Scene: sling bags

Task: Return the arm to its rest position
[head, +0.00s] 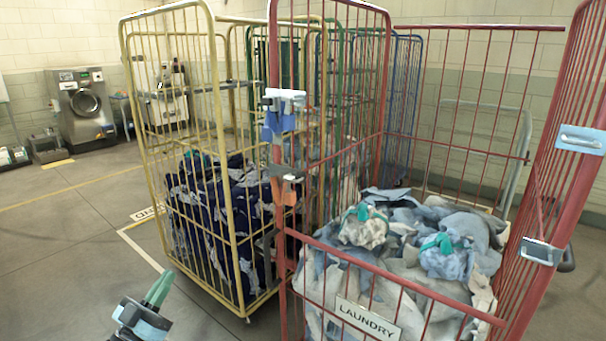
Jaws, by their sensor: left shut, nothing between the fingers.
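My left gripper (157,290) shows at the lower left of the head view, over the floor and in front of the yellow cage. Its greenish fingers are together with nothing between them, and it touches no bag or cage. My right gripper is not in view. Two tied laundry bags with teal ties, a left one (362,228) and a right one (446,258), lie among loose pale blue and grey cloths in the red cage (400,288), which carries a LAUNDRY sign (367,318).
The yellow cage (226,215) holds dark blue and white cloths and stands left of the red one. Green and blue cages (404,90) stand behind. A washing machine (82,108) is at the far left wall. The floor (70,250) at left is open.

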